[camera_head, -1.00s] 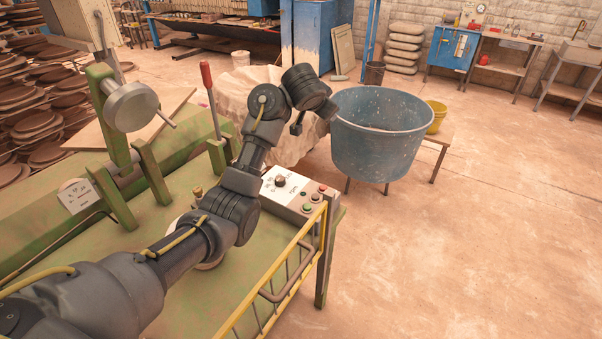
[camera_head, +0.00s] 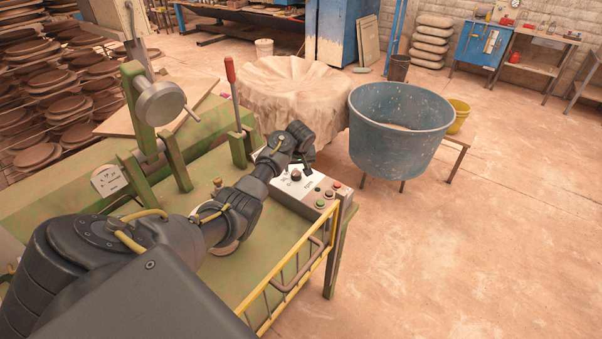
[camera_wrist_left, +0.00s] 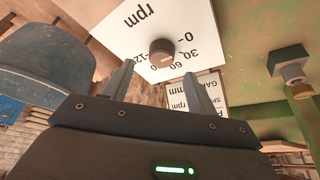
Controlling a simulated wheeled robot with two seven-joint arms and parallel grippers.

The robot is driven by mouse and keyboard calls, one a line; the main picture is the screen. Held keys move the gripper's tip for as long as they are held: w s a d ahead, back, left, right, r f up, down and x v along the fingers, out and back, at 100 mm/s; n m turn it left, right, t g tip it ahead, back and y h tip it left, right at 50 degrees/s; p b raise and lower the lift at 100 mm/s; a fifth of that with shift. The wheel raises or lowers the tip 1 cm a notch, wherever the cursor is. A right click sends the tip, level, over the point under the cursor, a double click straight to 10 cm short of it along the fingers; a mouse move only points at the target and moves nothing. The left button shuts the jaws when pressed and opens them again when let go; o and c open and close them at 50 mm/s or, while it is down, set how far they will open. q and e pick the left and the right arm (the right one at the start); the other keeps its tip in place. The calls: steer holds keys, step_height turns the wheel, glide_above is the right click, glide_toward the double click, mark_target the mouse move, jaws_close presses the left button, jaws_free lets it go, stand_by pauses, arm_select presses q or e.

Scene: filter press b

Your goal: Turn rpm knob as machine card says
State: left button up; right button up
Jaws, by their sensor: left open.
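The dark round rpm knob (camera_head: 296,175) sits on the white top of the control box (camera_head: 285,190) at the table's far right corner. In the left wrist view the knob (camera_wrist_left: 162,52) stands on the white panel (camera_wrist_left: 190,25), which is printed "rpm" with a number scale. My left gripper (camera_wrist_left: 159,70) is open, its two fingers on either side of the knob's line, apparently short of touching it. In the head view this gripper (camera_head: 306,160) hangs just above the box. The machine card (camera_head: 108,181) is on the green frame at left; its text is too small there.
Green and red buttons (camera_head: 328,193) sit on the box beside the knob. A red-handled lever (camera_head: 232,85) stands behind it. A yellow rail (camera_head: 290,265) runs along the table's edge. A blue tub (camera_head: 400,135) stands beyond; the floor at right is clear.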

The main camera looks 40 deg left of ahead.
mark_target(296, 173)
arm_select(q)
steer(key=x, duration=0.3)
steer(key=shift+a+f, duration=0.25)
steer(key=shift+f, duration=0.1)
steer(key=shift+w+a+f, duration=0.15)
steer(key=shift+f, duration=0.4)
arm_select(e)
steer(key=shift+s+d+f, duration=0.1)
steer(key=shift+s+f, duration=0.05)
steer(key=shift+s, duration=0.35)
